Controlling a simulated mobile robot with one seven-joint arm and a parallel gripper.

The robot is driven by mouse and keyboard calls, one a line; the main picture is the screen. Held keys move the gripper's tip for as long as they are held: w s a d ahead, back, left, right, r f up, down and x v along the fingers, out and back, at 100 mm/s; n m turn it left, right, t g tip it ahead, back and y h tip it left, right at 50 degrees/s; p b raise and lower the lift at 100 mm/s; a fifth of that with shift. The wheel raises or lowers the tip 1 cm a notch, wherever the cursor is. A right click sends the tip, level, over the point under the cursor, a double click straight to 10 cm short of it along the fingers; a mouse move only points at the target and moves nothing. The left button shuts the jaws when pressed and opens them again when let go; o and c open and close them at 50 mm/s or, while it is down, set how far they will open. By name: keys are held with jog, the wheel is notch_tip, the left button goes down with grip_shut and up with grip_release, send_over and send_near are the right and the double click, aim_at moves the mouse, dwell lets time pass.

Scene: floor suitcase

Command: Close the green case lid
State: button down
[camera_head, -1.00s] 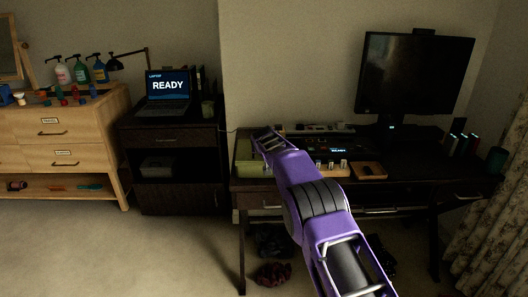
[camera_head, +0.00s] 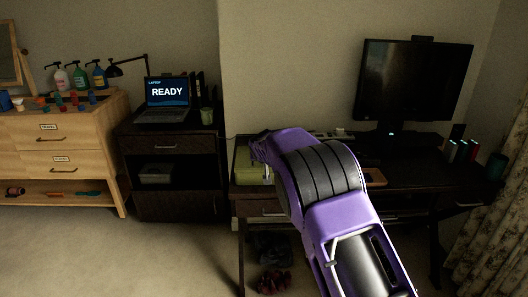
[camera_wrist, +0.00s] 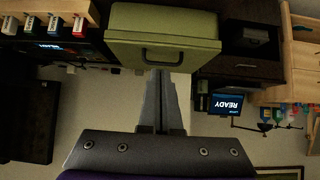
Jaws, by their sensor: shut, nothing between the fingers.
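The green case (camera_head: 252,170) stands on the left part of the dark desk, partly hidden by my purple arm in the head view. In the wrist view, which is upside down, the green case (camera_wrist: 163,24) fills the top middle, with a dark handle on its green face. How far its lid is open I cannot tell. My gripper (camera_wrist: 160,74) is shut and empty, its fingertips pointing at the case near the handle. Whether they touch it I cannot tell. In the head view my arm hides the fingertips.
A monitor (camera_head: 415,90) stands on the desk (camera_head: 425,178) to the right. A dark cabinet with a laptop (camera_head: 167,96) stands left of the desk, and a wooden drawer unit (camera_head: 60,150) stands further left. The floor (camera_head: 150,255) in front is open.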

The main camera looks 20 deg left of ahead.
jog(key=v, duration=1.1)
jog(key=shift+w+r, duration=0.35)
